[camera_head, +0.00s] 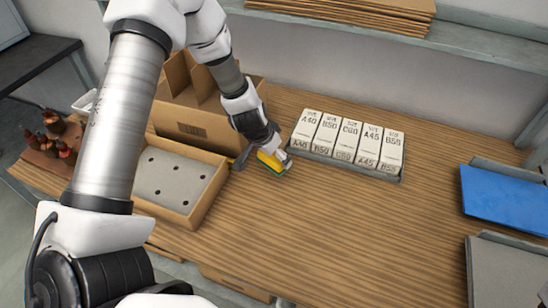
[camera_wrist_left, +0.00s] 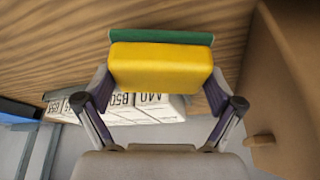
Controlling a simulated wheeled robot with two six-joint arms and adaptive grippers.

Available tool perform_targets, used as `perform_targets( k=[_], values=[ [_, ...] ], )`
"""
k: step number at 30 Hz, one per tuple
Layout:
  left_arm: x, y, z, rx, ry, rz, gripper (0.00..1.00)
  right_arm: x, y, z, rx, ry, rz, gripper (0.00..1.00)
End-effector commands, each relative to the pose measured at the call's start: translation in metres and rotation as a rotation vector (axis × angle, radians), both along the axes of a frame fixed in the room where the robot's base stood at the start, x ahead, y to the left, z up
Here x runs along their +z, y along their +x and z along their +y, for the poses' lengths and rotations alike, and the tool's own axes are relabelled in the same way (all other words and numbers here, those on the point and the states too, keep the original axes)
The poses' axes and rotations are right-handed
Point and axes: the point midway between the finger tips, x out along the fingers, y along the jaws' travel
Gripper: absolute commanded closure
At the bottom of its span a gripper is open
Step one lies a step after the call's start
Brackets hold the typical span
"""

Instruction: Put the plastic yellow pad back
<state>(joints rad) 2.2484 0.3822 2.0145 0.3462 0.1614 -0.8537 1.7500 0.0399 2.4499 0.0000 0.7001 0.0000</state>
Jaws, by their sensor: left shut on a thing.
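The yellow pad (camera_head: 269,161) has a green layer along one side. My left gripper (camera_head: 262,154) is shut on it, over the wooden table between the cardboard boxes and the row of white boxes. The left wrist view shows the yellow pad (camera_wrist_left: 160,66) between the two fingers of my left gripper (camera_wrist_left: 163,85), with its green side facing away from the wrist. In the head view the fingers partly cover the pad. I cannot tell whether the pad touches the table. My right gripper is not in view.
White labelled boxes (camera_head: 347,138) stand in a grey tray (camera_head: 402,178) right of the pad. A divided cardboard box (camera_head: 175,118) and a low box with a holed grey insert (camera_head: 205,208) are on the left. A blue sheet (camera_head: 505,195) lies far right. The table's middle front is clear.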

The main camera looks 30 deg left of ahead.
Motion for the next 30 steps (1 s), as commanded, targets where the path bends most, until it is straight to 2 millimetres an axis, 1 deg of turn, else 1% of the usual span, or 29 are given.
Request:
perform_targets(
  k=[1, 3, 5, 6, 12, 16, 17, 26, 28, 30],
  values=[
    [-0.007, 0.004, 0.002, 0.000, 0.000, 0.001, 0.45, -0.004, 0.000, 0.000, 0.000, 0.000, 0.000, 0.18],
    [-0.028, 0.002, 0.001, -0.001, 0.000, 0.002, 0.45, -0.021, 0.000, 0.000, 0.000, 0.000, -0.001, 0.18],
    [-0.037, 0.002, 0.001, -0.001, 0.001, 0.001, 0.45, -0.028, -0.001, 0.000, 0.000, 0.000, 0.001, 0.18],
    [-0.039, 0.003, 0.001, 0.001, 0.001, 0.000, 0.45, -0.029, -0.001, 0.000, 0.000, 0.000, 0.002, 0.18],
    [-0.036, 0.003, 0.001, 0.000, 0.001, -0.001, 0.45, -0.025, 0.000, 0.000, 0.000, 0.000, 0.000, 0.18],
    [-0.040, 0.003, 0.001, 0.001, 0.000, -0.001, 0.45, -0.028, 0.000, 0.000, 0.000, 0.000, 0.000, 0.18],
    [-0.039, 0.003, 0.001, 0.001, 0.000, -0.001, 0.00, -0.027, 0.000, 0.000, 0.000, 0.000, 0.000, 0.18],
    [-0.038, 0.002, 0.001, 0.001, -0.001, -0.001, 0.00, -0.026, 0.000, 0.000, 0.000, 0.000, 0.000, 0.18],
    [-0.035, 0.003, 0.001, 0.001, -0.001, -0.001, 0.00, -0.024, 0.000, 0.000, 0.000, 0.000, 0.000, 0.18],
    [-0.027, 0.001, 0.001, 0.002, -0.001, -0.001, 0.00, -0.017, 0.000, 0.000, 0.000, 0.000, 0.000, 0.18]
  ],
)
